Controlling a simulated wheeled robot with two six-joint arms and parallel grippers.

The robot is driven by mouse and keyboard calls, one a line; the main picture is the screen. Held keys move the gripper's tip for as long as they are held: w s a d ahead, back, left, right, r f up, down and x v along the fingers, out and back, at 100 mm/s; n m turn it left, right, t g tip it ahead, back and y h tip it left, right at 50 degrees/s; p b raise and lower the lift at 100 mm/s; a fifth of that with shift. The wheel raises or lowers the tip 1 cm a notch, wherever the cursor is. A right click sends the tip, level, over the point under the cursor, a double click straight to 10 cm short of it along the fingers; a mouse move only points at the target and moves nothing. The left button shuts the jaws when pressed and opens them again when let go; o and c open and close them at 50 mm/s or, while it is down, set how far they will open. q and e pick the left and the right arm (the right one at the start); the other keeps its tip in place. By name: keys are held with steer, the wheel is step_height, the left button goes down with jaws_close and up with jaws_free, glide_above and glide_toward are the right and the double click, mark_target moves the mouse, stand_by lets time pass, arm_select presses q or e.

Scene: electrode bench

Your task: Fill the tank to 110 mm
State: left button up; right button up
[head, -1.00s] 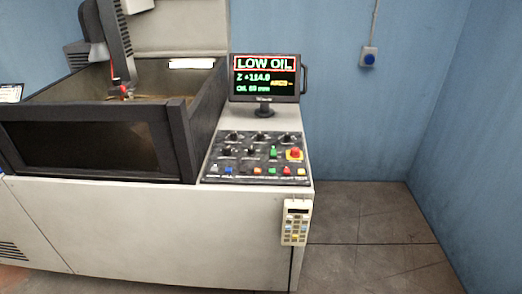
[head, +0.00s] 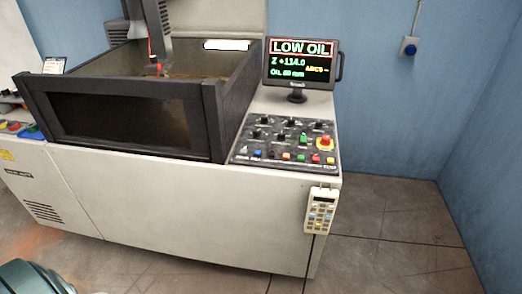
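The machine's tank (head: 215,105) is a dark open-topped box with a dark front window (head: 120,120), on a pale cabinet. The liquid level inside is hard to make out. The monitor (head: 301,64) reads "LOW OIL" in a red frame, "Z +114.0" and an oil figure that looks like 80 mm. The sloped control panel (head: 285,142) carries several black knobs, a red mushroom button (head: 324,142) on yellow, a green switch (head: 303,138) and a row of small coloured buttons. Their labels are too small to read. Neither gripper is in view.
A beige hand pendant (head: 320,211) hangs on the cabinet's front right corner. A vertical machine head (head: 155,30) reaches down into the tank. A side table with coloured items (head: 14,127) stands at the left. Floor in front and at the right is free.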

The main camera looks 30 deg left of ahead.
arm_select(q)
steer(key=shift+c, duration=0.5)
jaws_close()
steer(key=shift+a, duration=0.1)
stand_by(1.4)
